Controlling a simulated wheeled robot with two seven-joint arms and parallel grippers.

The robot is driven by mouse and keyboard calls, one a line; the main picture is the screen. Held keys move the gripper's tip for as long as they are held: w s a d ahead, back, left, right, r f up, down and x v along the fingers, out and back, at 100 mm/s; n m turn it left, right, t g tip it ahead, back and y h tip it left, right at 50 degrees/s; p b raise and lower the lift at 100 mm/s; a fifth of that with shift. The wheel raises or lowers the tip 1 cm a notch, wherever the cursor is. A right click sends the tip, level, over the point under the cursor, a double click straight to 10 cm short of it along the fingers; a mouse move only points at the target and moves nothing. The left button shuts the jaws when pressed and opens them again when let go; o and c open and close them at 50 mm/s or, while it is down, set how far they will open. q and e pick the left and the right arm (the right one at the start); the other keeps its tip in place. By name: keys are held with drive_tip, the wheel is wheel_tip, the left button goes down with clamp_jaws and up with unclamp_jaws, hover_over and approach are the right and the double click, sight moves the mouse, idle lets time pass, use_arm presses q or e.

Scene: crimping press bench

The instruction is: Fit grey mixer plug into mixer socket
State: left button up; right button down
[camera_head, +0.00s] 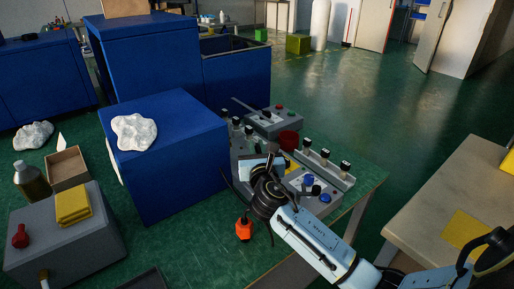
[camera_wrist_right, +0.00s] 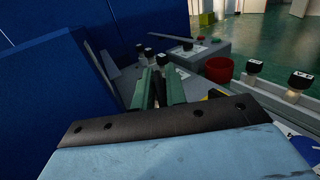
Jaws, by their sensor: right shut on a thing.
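My right gripper (camera_head: 262,170) reaches in from the lower right over the grey press fixture (camera_head: 240,150) beside the blue box. In the wrist view its two green fingers (camera_wrist_right: 163,88) are shut on a small dark grey piece (camera_wrist_right: 161,92), which looks like the grey mixer plug; the fingers and wrist hide most of it. Several black-topped connectors (camera_head: 324,153) stand in a row on the right of the fixture. More stand at its left, close beyond the fingers in the wrist view (camera_wrist_right: 150,53). I cannot tell which part is the mixer socket. My left gripper is out of view.
A tall blue box (camera_head: 165,165) stands close left of the gripper. A grey control box (camera_head: 265,118), a red cup (camera_head: 289,138) and a panel with a blue button (camera_head: 308,180) crowd the bench. An orange piece (camera_head: 243,229) lies in front.

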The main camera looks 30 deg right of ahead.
drive_tip(key=shift+p, duration=0.5)
idle(0.7)
drive_tip(key=shift+p, duration=0.5)
idle(0.5)
drive_tip(key=shift+f+b, duration=0.8)
drive_tip(key=shift+f, duration=0.25)
drive_tip(key=c, duration=1.3)
unclamp_jaws()
drive_tip(key=shift+c, duration=0.2)
drive_tip(key=shift+f, duration=0.1)
drive_tip(key=shift+s+a+f, duration=0.1)
drive_tip(key=shift+s, duration=0.1)
drive_tip(key=p+v, duration=0.2)
drive_tip(key=v, duration=1.1)
